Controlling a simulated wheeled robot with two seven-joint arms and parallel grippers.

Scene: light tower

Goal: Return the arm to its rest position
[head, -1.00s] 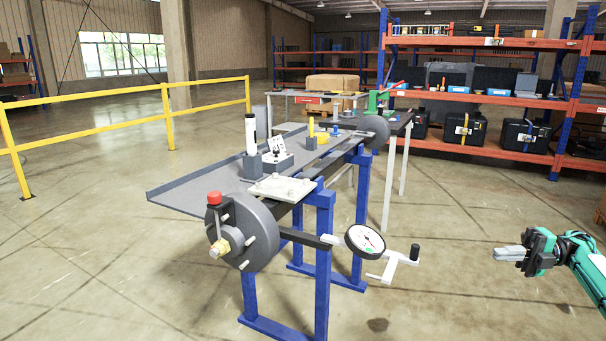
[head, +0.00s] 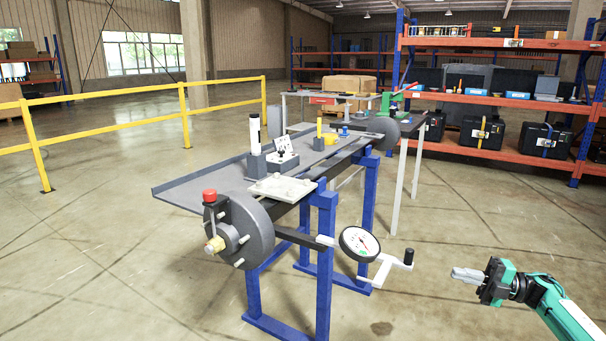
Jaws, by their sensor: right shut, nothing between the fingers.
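My right gripper (head: 467,275) is at the lower right, with its green and black body and pale fingers pointing left. Its fingers are together and hold nothing. My right arm (head: 560,305) comes in from the lower right corner. The gripper is in free air, to the right of the crank handle (head: 408,258) and apart from it. My left gripper does not show.
A yellow railing (head: 100,97) is on the left. Orange shelves (head: 500,43) stand behind. The floor around my right gripper is clear.

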